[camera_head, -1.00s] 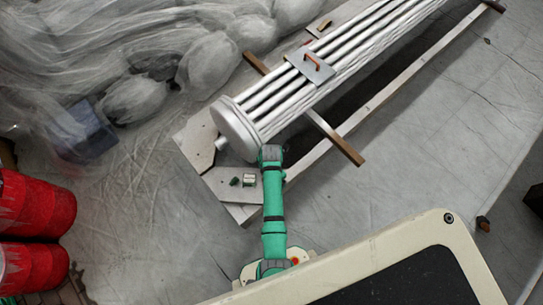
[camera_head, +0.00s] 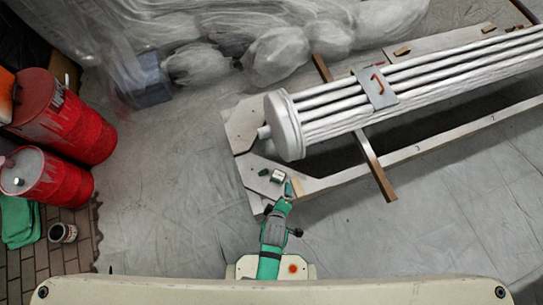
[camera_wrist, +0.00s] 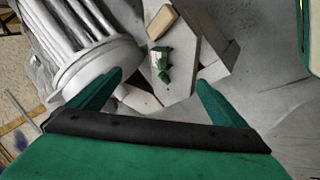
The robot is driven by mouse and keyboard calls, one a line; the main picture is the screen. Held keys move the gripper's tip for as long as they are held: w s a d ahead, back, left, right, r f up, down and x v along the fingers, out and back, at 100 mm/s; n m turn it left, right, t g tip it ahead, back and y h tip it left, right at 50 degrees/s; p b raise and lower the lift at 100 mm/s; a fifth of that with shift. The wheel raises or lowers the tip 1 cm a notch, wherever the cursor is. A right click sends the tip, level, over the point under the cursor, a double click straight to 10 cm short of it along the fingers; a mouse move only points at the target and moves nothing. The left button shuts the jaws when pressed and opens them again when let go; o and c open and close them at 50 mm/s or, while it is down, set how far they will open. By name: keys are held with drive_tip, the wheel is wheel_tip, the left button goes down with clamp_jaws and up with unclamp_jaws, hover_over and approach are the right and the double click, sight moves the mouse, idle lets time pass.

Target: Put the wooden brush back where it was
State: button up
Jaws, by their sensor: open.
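A small tan block (camera_wrist: 163,22), which may be the wooden brush, lies on the grey end board (camera_head: 240,131) of the pallet; it also shows as a pale block in the head view (camera_head: 277,176). A small dark green object (camera_wrist: 160,62) lies beside it; the same object shows in the head view (camera_head: 264,172). My gripper (camera_wrist: 160,82) is open and empty, its green fingers spread. In the wrist view the green object appears between the fingertips, beyond them. In the head view my gripper (camera_head: 288,190) is at the board's near edge, close to the pale block.
A metal tube bundle (camera_head: 290,125) lies on the wooden pallet, right of the small objects. Red drums (camera_head: 62,115) and a small can (camera_head: 63,232) stand at left. Plastic-wrapped bundles (camera_head: 270,55) lie behind. The sheeted floor (camera_head: 170,200) left of my arm is clear.

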drive_tip(key=s+a+r+m+t, duration=0.1)
drive_tip(key=s+r+m+t, duration=0.1)
drive_tip(key=r, duration=0.8)
drive_tip(key=s+a+r+m+t, duration=0.1)
drive_tip(key=s+r+m+t, duration=0.2)
drive_tip(key=r, duration=0.8)
drive_tip(key=s+r+m+t+y, duration=0.1)
drive_tip(key=s+r+m+t, duration=0.2)
drive_tip(key=r, duration=0.7)
drive_tip(key=s+m, duration=0.2)
drive_tip(key=m, duration=0.1)
drive_tip(key=shift+s+a+r, duration=0.3)
drive_tip(key=shift+s+a, duration=0.05)
drive_tip(key=shift+a, duration=0.05)
